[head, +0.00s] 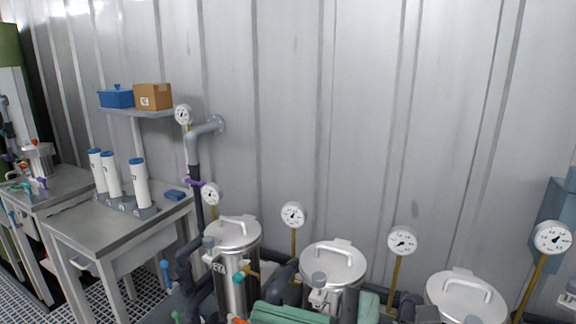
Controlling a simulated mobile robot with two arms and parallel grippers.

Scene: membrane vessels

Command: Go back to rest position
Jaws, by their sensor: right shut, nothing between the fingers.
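My left gripper is not in view. Steel membrane vessels with handled lids stand along the bottom: a left one (233,235), a middle one (333,265) and a right one (465,299).
Dial gauges on brass stems stand behind the vessels, such as one (293,215) near the middle. A steel table (110,225) at left bears white cartridges (140,183). A wall shelf (137,112) holds a blue box (116,98) and a cardboard box (153,97). Grey pipes run beside the table.

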